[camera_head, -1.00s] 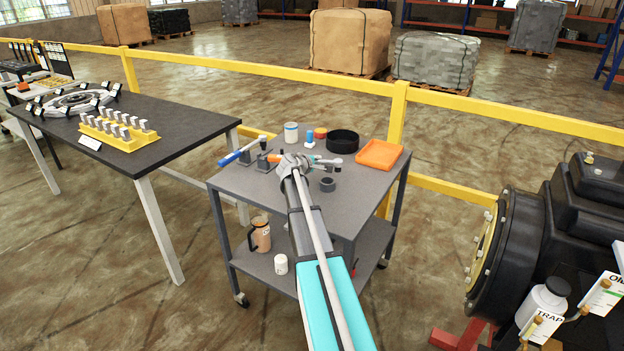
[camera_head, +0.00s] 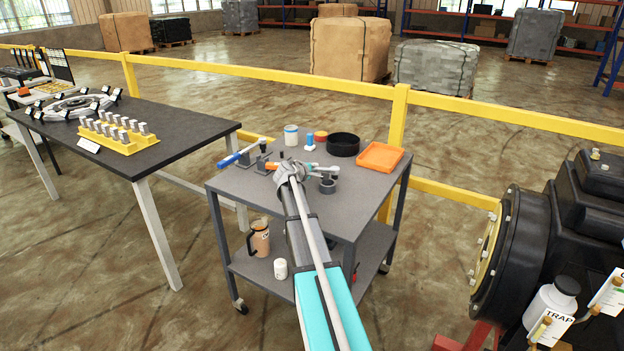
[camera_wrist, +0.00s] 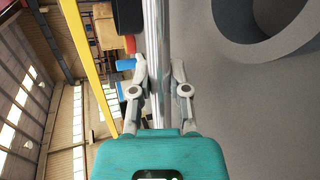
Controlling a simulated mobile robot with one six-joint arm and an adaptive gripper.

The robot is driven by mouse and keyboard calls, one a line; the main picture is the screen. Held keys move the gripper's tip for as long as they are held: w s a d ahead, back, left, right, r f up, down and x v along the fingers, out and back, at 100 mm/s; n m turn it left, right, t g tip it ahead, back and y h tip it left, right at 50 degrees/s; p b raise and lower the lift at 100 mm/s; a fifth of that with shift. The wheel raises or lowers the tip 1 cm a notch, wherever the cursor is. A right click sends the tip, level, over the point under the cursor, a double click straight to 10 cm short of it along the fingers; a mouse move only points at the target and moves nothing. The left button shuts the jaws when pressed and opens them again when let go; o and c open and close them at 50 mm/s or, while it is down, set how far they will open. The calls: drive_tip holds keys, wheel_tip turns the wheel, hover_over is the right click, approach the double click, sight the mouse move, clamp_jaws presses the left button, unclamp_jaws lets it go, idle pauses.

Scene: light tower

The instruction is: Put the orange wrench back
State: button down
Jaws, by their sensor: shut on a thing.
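My gripper (camera_head: 296,168) is over the grey cart top, shut on the silver shaft of the orange wrench (camera_head: 272,166). Its orange part sticks out to the left, close to a small dark holder block (camera_head: 263,164); I cannot tell if they touch. Its silver end points right, near a grey ring (camera_head: 328,186). In the wrist view the silver shaft (camera_wrist: 153,30) runs between my two fingers, and the orange part is not seen. A blue-handled wrench (camera_head: 238,155) lies to the left, at another dark block (camera_head: 244,158).
Behind my gripper stand a white cup (camera_head: 291,135), a small blue bottle (camera_head: 310,141), a red-yellow jar (camera_head: 321,137), a black round bowl (camera_head: 343,144) and an orange tray (camera_head: 380,157). A yellow rail (camera_head: 450,103) runs behind the cart. The cart top's front is mostly bare.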

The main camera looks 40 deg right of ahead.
drive_tip(key=shift+f+b, duration=0.6)
drive_tip(key=shift+f, duration=0.3)
drive_tip(key=shift+f, duration=0.15)
drive_tip(key=c, duration=0.9)
unclamp_jaws()
drive_tip(key=shift+r, duration=0.25)
drive_tip(key=p+v, duration=0.4)
drive_tip(key=v, duration=0.7)
drive_tip(key=shift+s+a+r, duration=0.15)
drive_tip(key=shift+s+a, duration=0.05)
drive_tip(key=shift+a, duration=0.2)
drive_tip(key=shift+w, duration=0.1)
